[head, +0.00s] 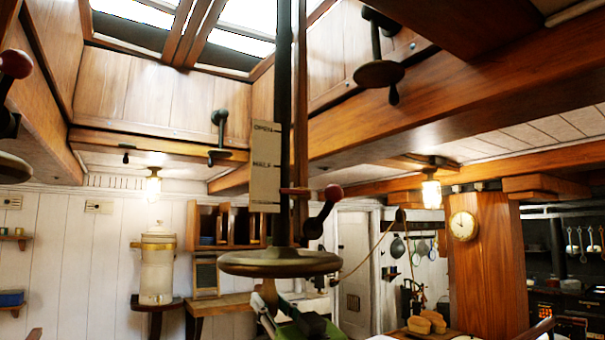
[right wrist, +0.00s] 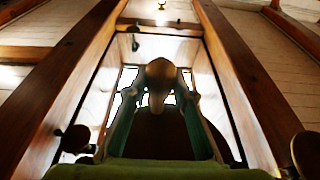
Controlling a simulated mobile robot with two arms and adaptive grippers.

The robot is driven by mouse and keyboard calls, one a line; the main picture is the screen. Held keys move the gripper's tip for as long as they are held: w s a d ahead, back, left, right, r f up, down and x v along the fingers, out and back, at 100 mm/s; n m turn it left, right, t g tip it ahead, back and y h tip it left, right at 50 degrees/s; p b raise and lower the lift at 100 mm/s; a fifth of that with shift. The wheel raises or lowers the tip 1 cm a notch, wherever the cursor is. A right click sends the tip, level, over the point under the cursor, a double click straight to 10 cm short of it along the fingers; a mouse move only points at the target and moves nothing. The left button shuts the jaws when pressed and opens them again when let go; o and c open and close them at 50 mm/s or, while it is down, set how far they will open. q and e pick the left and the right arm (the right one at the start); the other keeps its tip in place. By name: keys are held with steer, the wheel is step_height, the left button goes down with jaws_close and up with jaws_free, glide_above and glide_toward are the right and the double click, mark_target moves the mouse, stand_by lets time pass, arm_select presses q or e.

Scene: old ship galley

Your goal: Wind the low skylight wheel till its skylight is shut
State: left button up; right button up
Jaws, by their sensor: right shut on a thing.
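The low skylight wheel (head: 255,264) is a brass-coloured disc at the foot of a dark vertical shaft (head: 284,110). A pale scale plate (head: 264,185) beside the shaft reads OPEN at the top and HALF lower down. A reddish pointer (head: 296,191) sits below the HALF mark. My right gripper (head: 284,312) is under the wheel, partly cut off by the lower edge. In the right wrist view its two fingers (right wrist: 158,97) close on the wheel's rounded wooden handle (right wrist: 160,72). The skylight (head: 240,30) is overhead, and its gap cannot be judged. My left gripper is out of view.
Other hanging wheels (head: 379,74) (head: 222,154) are near the ceiling. A dark crank with a red knob (head: 333,192) is right of the shaft. Wooden beams (head: 450,110) cross overhead. A table with bread (head: 426,322) stands at the lower right.

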steer(key=s+d+p, duration=0.1)
steer(key=s+d, duration=0.1)
steer(key=d, duration=0.8)
steer(key=s+d+b, duration=0.1)
steer(key=s, duration=0.9)
steer(key=shift+f, duration=0.3)
